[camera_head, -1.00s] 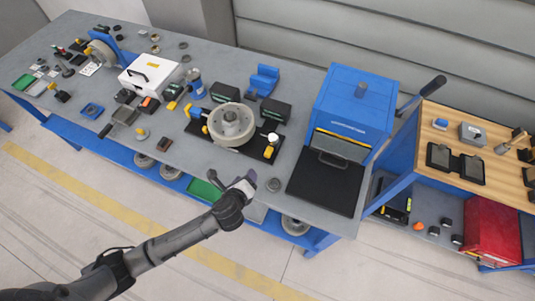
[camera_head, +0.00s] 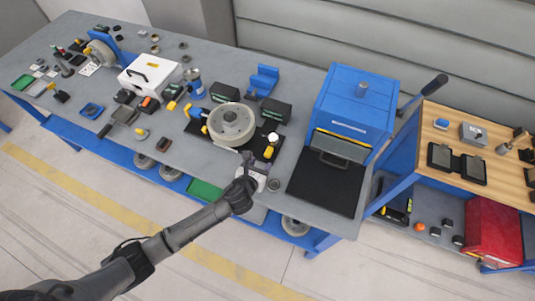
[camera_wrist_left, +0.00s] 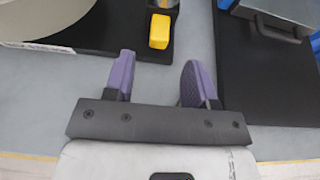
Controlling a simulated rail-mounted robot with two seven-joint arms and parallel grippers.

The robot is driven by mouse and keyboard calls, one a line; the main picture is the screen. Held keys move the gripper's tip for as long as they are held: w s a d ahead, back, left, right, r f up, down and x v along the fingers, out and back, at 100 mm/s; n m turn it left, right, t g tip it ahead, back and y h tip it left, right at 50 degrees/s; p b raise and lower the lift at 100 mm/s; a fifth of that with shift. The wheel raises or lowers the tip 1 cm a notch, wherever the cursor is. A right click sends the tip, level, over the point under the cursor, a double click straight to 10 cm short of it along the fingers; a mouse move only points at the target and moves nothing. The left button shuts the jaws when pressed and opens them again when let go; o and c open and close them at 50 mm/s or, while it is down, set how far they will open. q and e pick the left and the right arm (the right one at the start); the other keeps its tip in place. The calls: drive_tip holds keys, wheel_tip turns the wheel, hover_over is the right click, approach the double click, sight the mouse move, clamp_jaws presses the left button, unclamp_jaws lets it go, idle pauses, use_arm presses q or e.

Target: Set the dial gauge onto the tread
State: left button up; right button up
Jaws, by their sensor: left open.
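A wheel (camera_head: 225,133) with a pale broad rim lies on a black base on the bench; part of it shows at the upper left of the left wrist view (camera_wrist_left: 40,22). What looks like the dial gauge, a small upright piece with a pale round top (camera_head: 272,138), stands at the base's right end above a yellow block (camera_wrist_left: 160,32). I cannot be sure that it is the gauge. My left gripper (camera_head: 255,164) is open over the bench's front part, below and right of the wheel. Its purple fingers (camera_wrist_left: 158,78) have only bare grey bench visible between them. My right gripper is out of view.
A black mat (camera_head: 322,187) and a blue cabinet (camera_head: 352,105) stand right of the gripper. Dark green-marked boxes (camera_head: 276,110) stand behind the wheel. The bench front left of the gripper is mostly clear.

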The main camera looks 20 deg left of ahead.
sight(267, 154)
use_arm(q)
drive_tip(key=b+x, duration=0.1)
drive_tip(key=x, duration=0.6)
drive_tip(key=shift+w+f, duration=0.15)
drive_tip(key=shift+w, duration=0.05)
drive_tip(key=shift+c, duration=0.4)
clamp_jaws()
